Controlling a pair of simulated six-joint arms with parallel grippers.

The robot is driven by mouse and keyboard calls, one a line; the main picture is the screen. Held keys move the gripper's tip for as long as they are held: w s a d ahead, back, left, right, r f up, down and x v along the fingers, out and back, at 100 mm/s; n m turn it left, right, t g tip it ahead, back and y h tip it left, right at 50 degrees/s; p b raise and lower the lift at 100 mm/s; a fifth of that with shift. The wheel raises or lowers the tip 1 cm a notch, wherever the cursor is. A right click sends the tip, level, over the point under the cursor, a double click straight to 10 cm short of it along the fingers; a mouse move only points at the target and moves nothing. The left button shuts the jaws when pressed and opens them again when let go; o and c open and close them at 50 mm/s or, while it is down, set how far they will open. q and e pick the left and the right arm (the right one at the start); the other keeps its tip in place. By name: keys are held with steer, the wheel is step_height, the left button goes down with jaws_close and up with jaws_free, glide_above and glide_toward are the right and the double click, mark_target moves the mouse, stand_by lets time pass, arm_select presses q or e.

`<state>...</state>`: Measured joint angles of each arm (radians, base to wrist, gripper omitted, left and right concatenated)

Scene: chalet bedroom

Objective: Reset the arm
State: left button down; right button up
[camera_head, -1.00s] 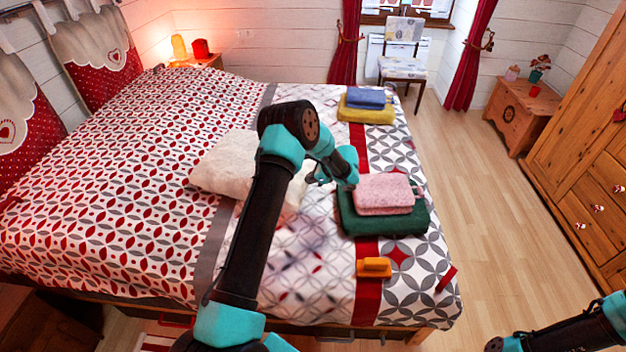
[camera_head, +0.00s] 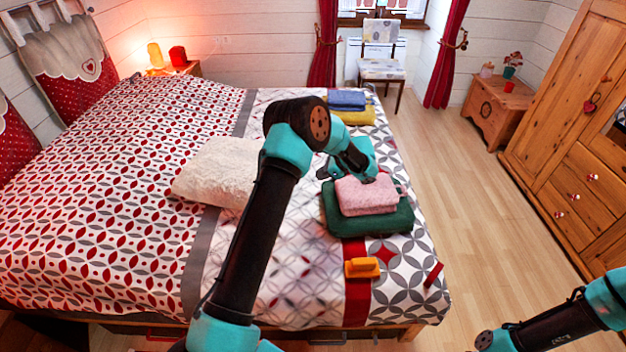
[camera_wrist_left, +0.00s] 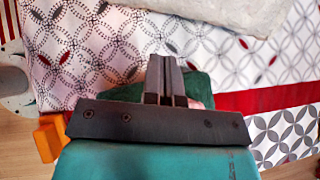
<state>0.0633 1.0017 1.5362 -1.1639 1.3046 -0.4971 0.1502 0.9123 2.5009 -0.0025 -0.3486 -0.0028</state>
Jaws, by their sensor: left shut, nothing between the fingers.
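My left arm reaches over the bed in the head view. Its gripper (camera_head: 329,172) is beside the left edge of a pink folded towel (camera_head: 365,195), which lies on a dark green folded towel (camera_head: 384,222). In the left wrist view the two dark fingers (camera_wrist_left: 165,80) are together with nothing between them. The green towel (camera_wrist_left: 198,84) shows behind the fingers there; whether they touch it I cannot tell. My right arm shows at the lower right of the head view, but its gripper is not visible.
The bed also holds a cream pillow (camera_head: 218,172), an orange object (camera_head: 361,268), a small red object (camera_head: 433,275), and blue (camera_head: 346,99) and yellow (camera_head: 352,116) folded cloths. A wooden wardrobe (camera_head: 566,150) stands at right. The floor (camera_head: 464,190) between is clear.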

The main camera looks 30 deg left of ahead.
arm_select(q)
steer(key=shift+w+d+r, duration=0.1)
steer(key=shift+d+r, duration=0.25)
steer(key=shift+f, duration=0.1)
